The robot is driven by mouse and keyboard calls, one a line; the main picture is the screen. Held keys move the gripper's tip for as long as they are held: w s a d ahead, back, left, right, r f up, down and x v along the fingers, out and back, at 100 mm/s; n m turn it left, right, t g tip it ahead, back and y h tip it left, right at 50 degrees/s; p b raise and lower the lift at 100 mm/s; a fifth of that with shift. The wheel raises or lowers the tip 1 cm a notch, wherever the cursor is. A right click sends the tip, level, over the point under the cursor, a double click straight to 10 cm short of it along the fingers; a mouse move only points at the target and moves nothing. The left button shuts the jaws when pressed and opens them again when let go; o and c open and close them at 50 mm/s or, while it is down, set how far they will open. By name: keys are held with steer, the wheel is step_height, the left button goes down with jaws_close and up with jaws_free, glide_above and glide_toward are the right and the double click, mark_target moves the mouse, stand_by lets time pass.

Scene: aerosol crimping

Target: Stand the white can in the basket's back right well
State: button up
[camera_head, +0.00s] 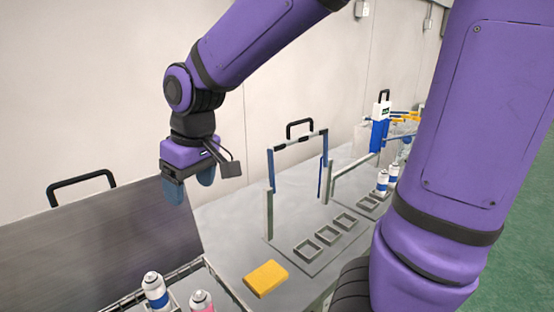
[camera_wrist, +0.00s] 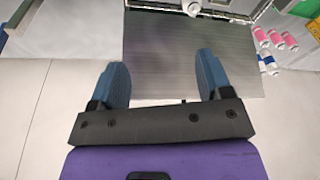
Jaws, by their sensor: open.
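My gripper (camera_head: 189,192) is open and empty, hanging high above the lower left area; its blue fingers (camera_wrist: 162,82) are spread in the wrist view. A white can with a blue band (camera_head: 155,291) stands upright at the lower left, beside a pink can (camera_head: 201,301). Both are at a metal-rimmed open container (camera_head: 228,288), cut off by the picture's bottom edge. Whether this is the basket, and its back right well, cannot be made out. More white-and-blue cans (camera_head: 382,181) stand at the right of the bench. My gripper is well apart from all cans.
A grey metal panel (camera_head: 95,240) with a black handle (camera_head: 82,183) stands behind the container. A yellow block (camera_head: 265,278) lies on the bench.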

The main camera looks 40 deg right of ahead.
steer(key=s+d+r+m+t, duration=0.1)
steer(key=s+d+r+m, duration=0.1)
steer(key=s, duration=0.5)
steer(key=s+d+r+m+t+h, duration=0.1)
steer(key=s+d+r+m+t, duration=0.1)
steer(key=s+d+r, duration=0.2)
steer(key=s+d, duration=0.3)
steer(key=shift+r, duration=0.4)
steer(key=shift+s+d, duration=0.1)
steer(key=shift+d, duration=0.05)
